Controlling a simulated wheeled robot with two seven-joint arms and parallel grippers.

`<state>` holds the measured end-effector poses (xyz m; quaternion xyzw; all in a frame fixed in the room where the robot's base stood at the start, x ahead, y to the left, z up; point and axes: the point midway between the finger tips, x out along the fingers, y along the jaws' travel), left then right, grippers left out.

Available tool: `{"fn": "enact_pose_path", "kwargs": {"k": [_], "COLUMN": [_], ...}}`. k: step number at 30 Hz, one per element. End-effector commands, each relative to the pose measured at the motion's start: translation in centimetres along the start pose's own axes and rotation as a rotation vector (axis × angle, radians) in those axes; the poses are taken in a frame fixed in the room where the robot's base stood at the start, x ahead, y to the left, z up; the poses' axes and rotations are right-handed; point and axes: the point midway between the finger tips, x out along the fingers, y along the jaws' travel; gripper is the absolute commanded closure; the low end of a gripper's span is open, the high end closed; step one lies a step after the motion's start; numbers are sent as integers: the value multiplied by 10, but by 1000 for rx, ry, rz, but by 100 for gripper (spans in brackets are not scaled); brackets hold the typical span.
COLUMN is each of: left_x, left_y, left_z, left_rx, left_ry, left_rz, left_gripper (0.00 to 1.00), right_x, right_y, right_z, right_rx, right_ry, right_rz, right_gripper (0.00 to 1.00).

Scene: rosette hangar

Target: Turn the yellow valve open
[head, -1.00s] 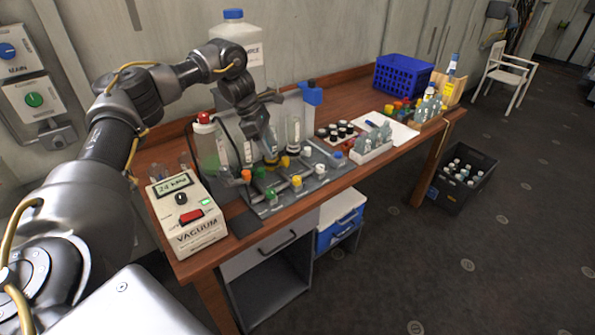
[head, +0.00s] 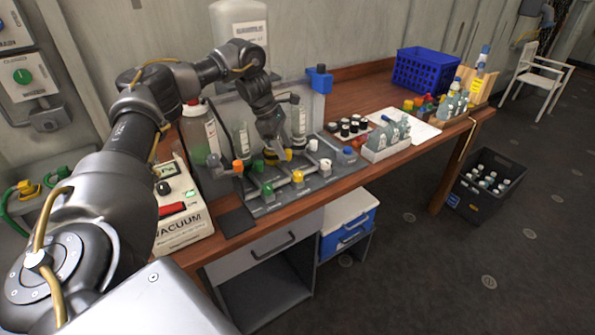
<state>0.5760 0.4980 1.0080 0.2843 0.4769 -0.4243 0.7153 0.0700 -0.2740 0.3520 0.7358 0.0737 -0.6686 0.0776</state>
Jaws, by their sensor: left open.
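A valve manifold (head: 283,197) with several coloured caps lies on the wooden bench. A yellow cap (head: 298,176) is on its front row, between a green cap (head: 267,189) and a white cap (head: 326,164). Another yellow piece (head: 288,154) shows in the back row, right beside my fingertips. My left gripper (head: 277,146) is open, pointing down over the back row in front of the bottles. Its fingers partly hide what is behind them, and I cannot tell if they touch a cap. My right gripper is not in view.
A vacuum box (head: 183,232) stands left of the manifold. Bottles and a grey panel stand close behind it. Black-capped vials, a white rack (head: 385,149) and a blue basket (head: 425,70) are to the right. A black crate (head: 487,186) sits on the floor.

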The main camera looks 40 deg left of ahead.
Motion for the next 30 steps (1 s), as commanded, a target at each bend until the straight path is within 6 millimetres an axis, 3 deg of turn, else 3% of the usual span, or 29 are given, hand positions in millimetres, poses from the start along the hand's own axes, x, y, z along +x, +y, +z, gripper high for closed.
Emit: {"fn": "enact_pose_path", "kwargs": {"k": [9, 15, 28, 30], "left_x": [59, 87, 99, 99], "left_y": [-1, 0, 0, 0], "left_z": [2, 3, 3, 3], "left_rx": [4, 4, 5, 5], "left_ry": [3, 2, 0, 0], "left_rz": [-6, -4, -2, -2], "left_gripper": [48, 48, 48, 54], "right_x": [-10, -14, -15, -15], "right_y": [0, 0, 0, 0], "right_z": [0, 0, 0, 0], "right_rx": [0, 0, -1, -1], "right_ry": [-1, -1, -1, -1], "right_rz": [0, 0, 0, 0], "right_gripper": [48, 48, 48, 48]}}
